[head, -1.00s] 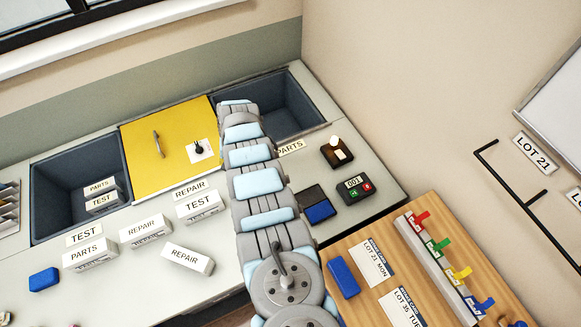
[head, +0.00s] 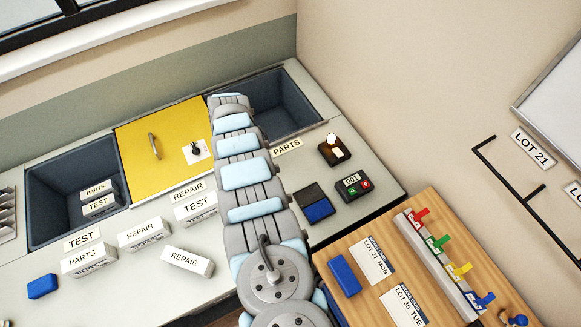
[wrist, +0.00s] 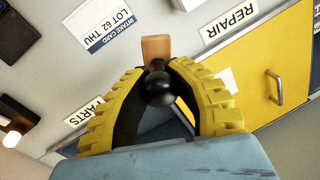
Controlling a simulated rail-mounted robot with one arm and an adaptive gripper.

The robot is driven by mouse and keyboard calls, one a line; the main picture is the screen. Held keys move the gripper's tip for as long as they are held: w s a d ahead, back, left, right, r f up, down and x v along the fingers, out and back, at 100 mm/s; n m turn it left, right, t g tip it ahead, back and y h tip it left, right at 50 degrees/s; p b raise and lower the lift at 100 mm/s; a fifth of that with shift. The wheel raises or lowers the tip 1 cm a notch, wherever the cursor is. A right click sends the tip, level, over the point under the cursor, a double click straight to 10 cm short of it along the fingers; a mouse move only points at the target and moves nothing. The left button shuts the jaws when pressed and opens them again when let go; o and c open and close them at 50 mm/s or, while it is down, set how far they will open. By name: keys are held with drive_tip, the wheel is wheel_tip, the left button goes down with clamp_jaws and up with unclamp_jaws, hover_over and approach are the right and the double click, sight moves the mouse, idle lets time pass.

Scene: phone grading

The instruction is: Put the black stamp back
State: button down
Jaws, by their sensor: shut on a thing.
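In the wrist view my gripper (wrist: 158,80), with yellow ribbed fingers, is shut on the black stamp (wrist: 160,88). Its round black knob lies between the fingers. A brown wooden block (wrist: 156,48) shows at its far end and looks like its base. I cannot tell whether the block touches the grey counter (wrist: 125,72) behind it. In the head view my arm hides the gripper and the held stamp. A blue stamp (head: 513,320) stands at the wooden desk's lower edge. An ink pad (head: 318,210) with a dark lid lies right of my arm.
Labelled white boxes (head: 186,261) stand at front left. A tab rack (head: 430,253) stands on the wooden desk (head: 372,320). An intake card (wrist: 108,24) lies near the gripper.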

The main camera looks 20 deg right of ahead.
drive_tip(key=shift+w+a+r, duration=0.1)
drive_tip(key=shift+w+r, duration=0.25)
drive_tip(key=shift+r, duration=0.05)
idle(0.4)
